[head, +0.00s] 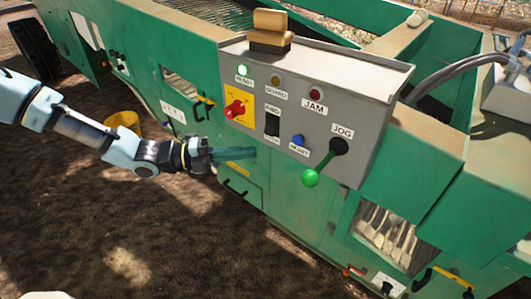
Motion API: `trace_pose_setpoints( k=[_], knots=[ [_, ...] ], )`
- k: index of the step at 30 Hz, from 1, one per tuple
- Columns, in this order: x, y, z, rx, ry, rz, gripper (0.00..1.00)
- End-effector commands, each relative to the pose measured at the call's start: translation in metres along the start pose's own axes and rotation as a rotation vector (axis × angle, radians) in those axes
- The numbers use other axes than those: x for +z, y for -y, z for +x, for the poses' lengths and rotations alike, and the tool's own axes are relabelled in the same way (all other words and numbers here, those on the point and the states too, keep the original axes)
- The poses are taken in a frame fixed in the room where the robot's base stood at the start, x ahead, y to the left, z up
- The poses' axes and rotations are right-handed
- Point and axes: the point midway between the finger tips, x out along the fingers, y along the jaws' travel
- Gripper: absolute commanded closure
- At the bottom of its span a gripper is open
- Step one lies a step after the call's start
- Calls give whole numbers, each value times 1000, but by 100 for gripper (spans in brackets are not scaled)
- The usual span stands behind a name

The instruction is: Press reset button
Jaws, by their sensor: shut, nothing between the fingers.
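The grey control box (300,95) is mounted on the green machine. The blue reset button (298,141) is on its front face, low in the middle, above a small label that seems to read RESET. My gripper (252,154) comes in from the left below the box. It is shut and empty, its fingertips pointing right. In the picture the tips are left of and slightly below the blue button, apart from it. The head view does not show clearly how far the tips are from the panel.
A green-knobbed jog lever (310,178) sticks out right of the button. The green READY lamp (243,70) looks lit. A yellow bucket (124,121) stands on soil behind my arm.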

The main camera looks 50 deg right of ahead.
Motion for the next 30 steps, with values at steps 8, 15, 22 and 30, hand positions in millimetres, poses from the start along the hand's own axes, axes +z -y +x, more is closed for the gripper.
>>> trace_pose_setpoints(
  k=[8, 15, 22, 30],
  knots=[
    [-1, 0, -25, 0, -1, 0, 100],
    [-1, 0, -26, 0, -1, -1, 100],
    [-1, 0, -26, 0, -1, -1, 100],
    [-9, -5, -37, 66, -31, 92, 100]
  ],
)
